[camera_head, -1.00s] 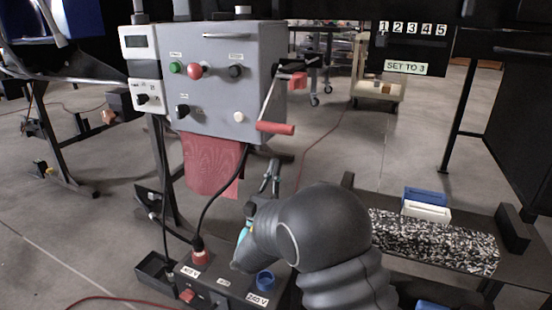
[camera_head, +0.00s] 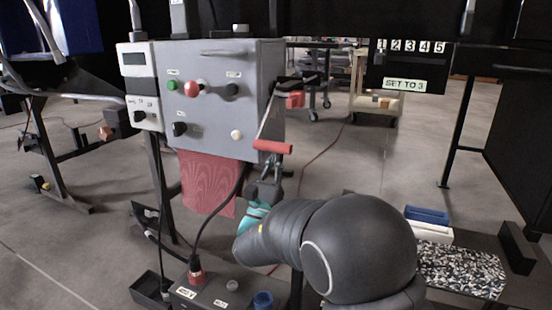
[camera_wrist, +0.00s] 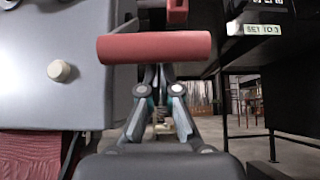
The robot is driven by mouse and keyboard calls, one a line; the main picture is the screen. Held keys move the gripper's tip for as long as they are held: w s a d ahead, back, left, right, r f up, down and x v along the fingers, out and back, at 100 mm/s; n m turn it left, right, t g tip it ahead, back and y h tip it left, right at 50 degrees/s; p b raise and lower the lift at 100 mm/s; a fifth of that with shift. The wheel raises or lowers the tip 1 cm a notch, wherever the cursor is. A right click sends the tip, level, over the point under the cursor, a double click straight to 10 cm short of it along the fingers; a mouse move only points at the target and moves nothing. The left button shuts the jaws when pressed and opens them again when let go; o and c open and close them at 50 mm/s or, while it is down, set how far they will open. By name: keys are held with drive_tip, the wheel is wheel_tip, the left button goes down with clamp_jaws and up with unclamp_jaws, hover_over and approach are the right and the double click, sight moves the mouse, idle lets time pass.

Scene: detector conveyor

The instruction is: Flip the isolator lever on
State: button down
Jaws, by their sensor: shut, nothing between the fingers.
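The isolator lever is a metal arm on the right side of the grey control box (camera_head: 225,115), slanting down to a red cylindrical handle (camera_head: 272,147). A red block (camera_head: 294,101) sits higher on that side, near the lever's top. My gripper (camera_head: 277,168) is just below the red handle, fingers pointing up. In the wrist view the handle (camera_wrist: 153,47) lies level across the picture. My shut, empty fingertips (camera_wrist: 158,70) end at or behind its lower edge, partly hidden by it; I cannot tell whether they touch it.
The box face carries green, red and black knobs and a white button (camera_head: 236,134). A red cloth (camera_head: 208,182) hangs below the box. A black cable runs down to a floor unit (camera_head: 215,297). A speckled block (camera_head: 460,268) lies on a bench at right. Open floor lies behind.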

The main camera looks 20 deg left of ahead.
drive_tip(key=shift+s+a+r, duration=0.15)
drive_tip(key=shift+s+a, duration=0.1)
